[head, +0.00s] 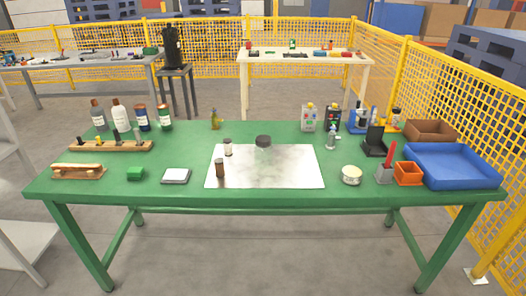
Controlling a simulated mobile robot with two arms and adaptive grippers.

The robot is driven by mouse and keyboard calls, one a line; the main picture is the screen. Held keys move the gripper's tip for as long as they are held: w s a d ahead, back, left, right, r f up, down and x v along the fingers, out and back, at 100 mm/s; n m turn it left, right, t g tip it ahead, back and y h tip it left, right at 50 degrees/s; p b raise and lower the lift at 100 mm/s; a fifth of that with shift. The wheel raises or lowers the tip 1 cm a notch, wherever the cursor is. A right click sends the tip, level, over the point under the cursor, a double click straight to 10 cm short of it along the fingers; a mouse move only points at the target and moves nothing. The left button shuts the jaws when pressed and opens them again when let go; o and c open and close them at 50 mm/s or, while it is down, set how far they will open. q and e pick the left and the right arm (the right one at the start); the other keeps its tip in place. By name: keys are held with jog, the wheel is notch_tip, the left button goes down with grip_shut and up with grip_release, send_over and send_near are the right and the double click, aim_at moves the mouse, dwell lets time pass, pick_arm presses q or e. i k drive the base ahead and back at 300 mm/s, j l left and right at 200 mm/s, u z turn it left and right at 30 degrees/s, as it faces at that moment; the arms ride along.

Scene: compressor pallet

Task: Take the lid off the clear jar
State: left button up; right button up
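A wide dark lid (263,140) stands out near the back edge of the pale grey mat (290,175) on the green table. Under it is what looks like a clear jar (263,148), hard to make out against the mat. The lid appears to sit on top of the jar. A small jar (228,149) with whitish contents and a dark top stands to its left. Neither of my grippers is in view.
A brown bottle (220,169) stands at the mat's left front; the mat's right half is clear. Bottles (141,118) and a wooden rack (110,146) are left on the green table (290,203). A blue tray (450,178), orange bin (408,177) and round tin (351,175) are right.

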aim_at(264, 156)
jog(key=i+j+z, duration=0.15)
jog(key=z, duration=0.2)
jog(key=j+z, duration=0.35)
jog(key=i+j+z, duration=0.1)
jog(key=j+z, duration=0.25)
